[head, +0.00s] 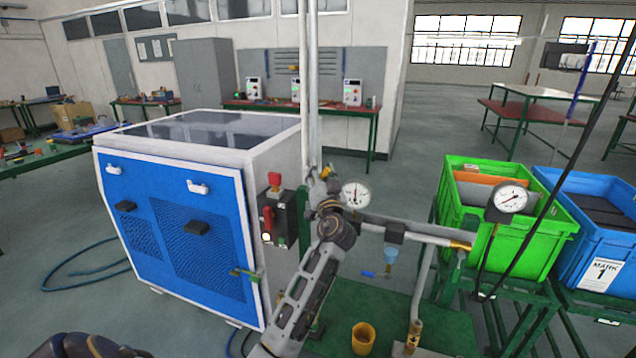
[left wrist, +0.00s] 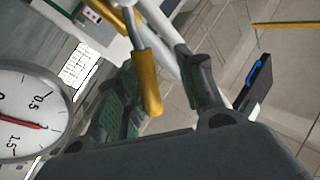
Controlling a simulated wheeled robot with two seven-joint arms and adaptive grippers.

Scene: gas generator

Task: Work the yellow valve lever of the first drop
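The yellow valve lever (left wrist: 147,80) shows in the left wrist view, hanging between the two dark fingers of my left gripper (left wrist: 163,70). The fingers stand apart on either side, with a visible gap to the right finger; contact with the left one cannot be told. In the head view a small yellow part (head: 325,172) shows at the upright pipe, just above my left gripper (head: 326,192), whose fingers are largely hidden by my wrist. A round white gauge (head: 355,194) is right beside it; a gauge also fills the left of the wrist view (left wrist: 30,112). My right gripper is not seen.
A blue and white cabinet (head: 185,235) with a red-handled switch box (head: 277,215) stands left of the pipe. A yellow cup (head: 363,338) stands below. Green (head: 535,235) and blue (head: 590,240) crates are at right.

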